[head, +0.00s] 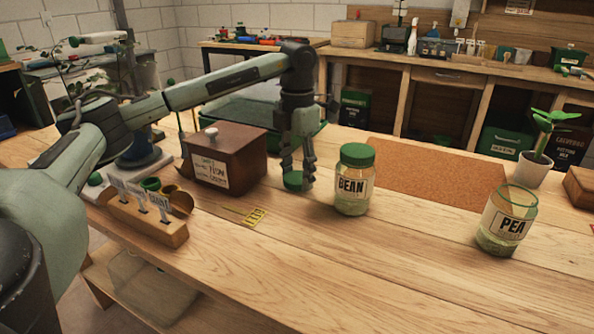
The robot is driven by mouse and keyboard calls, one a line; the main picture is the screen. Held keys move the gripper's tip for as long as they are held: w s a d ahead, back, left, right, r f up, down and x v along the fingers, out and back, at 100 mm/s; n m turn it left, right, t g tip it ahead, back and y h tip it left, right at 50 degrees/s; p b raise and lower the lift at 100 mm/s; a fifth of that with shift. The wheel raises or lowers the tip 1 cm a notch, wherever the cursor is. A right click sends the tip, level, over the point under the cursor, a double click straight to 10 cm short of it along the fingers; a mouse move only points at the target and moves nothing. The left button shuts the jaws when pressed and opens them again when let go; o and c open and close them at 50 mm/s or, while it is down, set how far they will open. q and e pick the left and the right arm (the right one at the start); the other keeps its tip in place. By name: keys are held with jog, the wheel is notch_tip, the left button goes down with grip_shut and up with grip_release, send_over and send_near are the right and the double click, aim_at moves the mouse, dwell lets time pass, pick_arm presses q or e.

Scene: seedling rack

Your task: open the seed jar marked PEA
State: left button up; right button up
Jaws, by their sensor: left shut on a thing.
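The glass jar marked PEA (502,240) stands upright on the right part of the table, with an open rim and no lid on it; pale green contents lie at its bottom. My left gripper (296,177) is shut on a green lid (292,181), well left of the PEA jar and low over the table. I cannot tell whether the lid touches the table. The jar marked BEAN (350,202) stands just right of my left gripper, with its green lid (357,154) on. My right gripper is not in view.
A brown wooden box (243,155) with a label stands left of the gripper. A wooden rack of tags (150,228) and a yellow tag (254,217) lie nearer. A brown mat (430,182) lies behind the jars; a potted seedling (533,170) stands back right. The front table is clear.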

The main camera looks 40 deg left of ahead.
aim_at(298, 177)
pick_arm(q)
jog(key=shift+f, duration=0.2)
jog(key=o, duration=1.3)
jog(key=shift+c, duration=0.2)
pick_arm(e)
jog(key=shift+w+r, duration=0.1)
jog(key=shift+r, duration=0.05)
pick_arm(q)
jog(key=shift+r, duration=0.15)
notch_tip(298, 177, up, 12)
jog(key=shift+p, duration=0.4)
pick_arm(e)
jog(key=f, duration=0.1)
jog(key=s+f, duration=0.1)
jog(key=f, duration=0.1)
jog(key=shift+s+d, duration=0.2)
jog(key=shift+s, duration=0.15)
